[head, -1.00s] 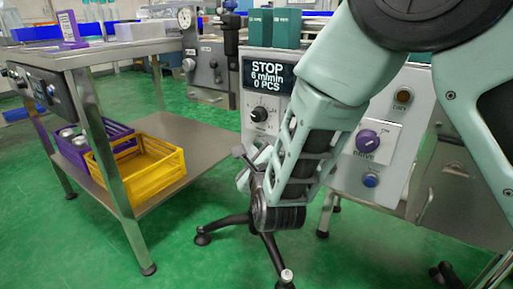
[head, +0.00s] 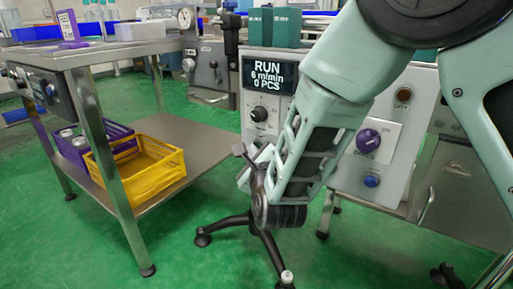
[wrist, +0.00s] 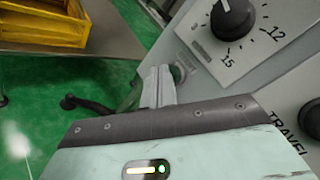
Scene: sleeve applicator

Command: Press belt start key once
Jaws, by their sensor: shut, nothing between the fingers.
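The machine's front panel (head: 257,136) carries a dark display (head: 268,75) that reads RUN, 6 m/min, 0 PCS. A black dial (head: 259,114) sits below it and also shows in the wrist view (wrist: 232,18). In the wrist view my gripper (wrist: 158,72) has its pale fingers together and empty. Their tips are at a small round grey key (wrist: 179,73) by the panel's edge; it is partly hidden and I cannot read a label or tell whether they touch. In the head view my arm hides most of the gripper and the key.
A purple knob (head: 368,140) and a blue button (head: 371,181) are on the panel at right. A dark tripod foot (head: 224,224) stands on the floor below my arm. A steel table (head: 100,53) with a yellow crate (head: 155,183) on its shelf is at left.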

